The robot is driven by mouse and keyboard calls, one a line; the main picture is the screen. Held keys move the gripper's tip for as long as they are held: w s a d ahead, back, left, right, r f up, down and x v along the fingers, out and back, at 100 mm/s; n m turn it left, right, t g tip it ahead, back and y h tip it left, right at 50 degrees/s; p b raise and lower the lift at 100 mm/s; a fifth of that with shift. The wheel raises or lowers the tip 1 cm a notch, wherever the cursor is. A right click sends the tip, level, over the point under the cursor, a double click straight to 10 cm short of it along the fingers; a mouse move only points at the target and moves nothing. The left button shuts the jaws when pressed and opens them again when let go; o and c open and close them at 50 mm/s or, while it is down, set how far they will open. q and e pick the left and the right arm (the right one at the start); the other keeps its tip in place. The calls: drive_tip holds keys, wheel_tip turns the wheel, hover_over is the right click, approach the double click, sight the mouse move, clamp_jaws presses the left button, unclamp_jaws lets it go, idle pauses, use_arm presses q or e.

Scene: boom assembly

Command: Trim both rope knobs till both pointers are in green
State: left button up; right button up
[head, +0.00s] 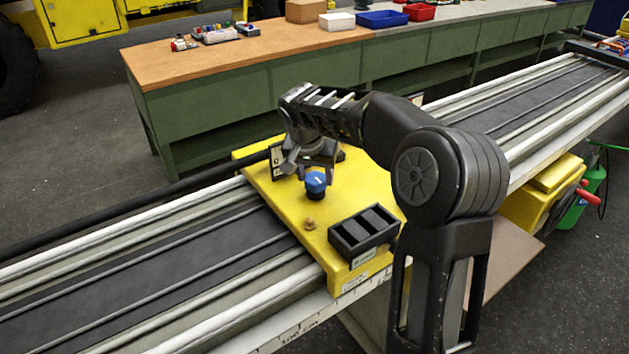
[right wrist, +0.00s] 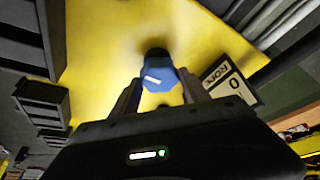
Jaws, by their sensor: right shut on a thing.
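A blue knob (head: 316,183) with a white mark stands on the yellow plate (head: 275,202) across the rail. My right gripper (head: 308,172) reaches down to it. In the right wrist view the blue knob (right wrist: 158,78) lies between the two fingers of my right gripper (right wrist: 160,90), which is shut on it. A small dark part shows just behind the gripper, too hidden to name. I cannot make out any pointer or green zone. My left gripper is not in view.
A black tray with compartments (head: 345,243) sits at the plate's front right. A small brownish piece (head: 309,224) lies near it. The long rail (head: 130,270) runs under the plate. A green workbench (head: 225,95) with bins stands behind. My right arm hides part of the plate's right side.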

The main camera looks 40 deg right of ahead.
drive_tip(key=shift+n, duration=0.5)
drive_tip(key=o, duration=1.4)
drive_tip(key=shift+c, duration=0.2)
drive_tip(key=b+v, duration=0.1)
drive_tip(key=v, duration=0.6)
drive_tip(key=shift+s+r, duration=0.2)
drive_tip(key=shift+r, duration=0.15)
